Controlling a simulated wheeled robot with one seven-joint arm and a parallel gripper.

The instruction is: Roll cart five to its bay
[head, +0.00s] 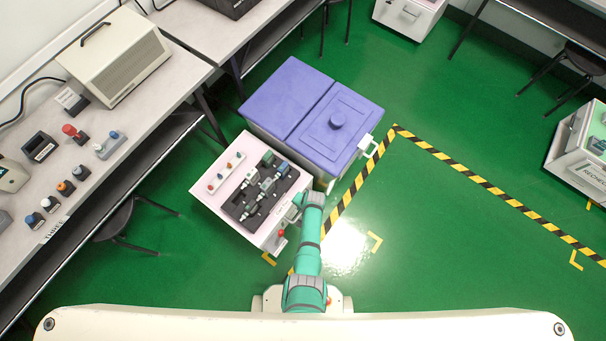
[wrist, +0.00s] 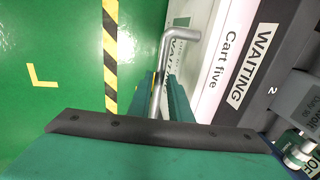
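Cart five (head: 207,201) is a pale cart, its top carrying a dark tray of testers (head: 240,208) and a white strip with small knobs. It stands at centre left in the head view. In the wrist view its side reads "Cart five" (wrist: 225,62) beside a "WAITING" label (wrist: 252,62). My gripper (wrist: 160,85) is at the cart's right side, its two teal fingers close on either side of the bent metal handle (wrist: 182,34), and looks shut on it. My arm partly hides the grip in the head view.
A blue-lidded bin (head: 290,92) stands close behind the cart. Black-and-yellow tape (head: 480,180) and a yellow corner mark (head: 376,242) lie on open green floor to the right. A "RECHECK" cart (head: 580,170) stands far right. A bench (head: 110,170) runs along the left.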

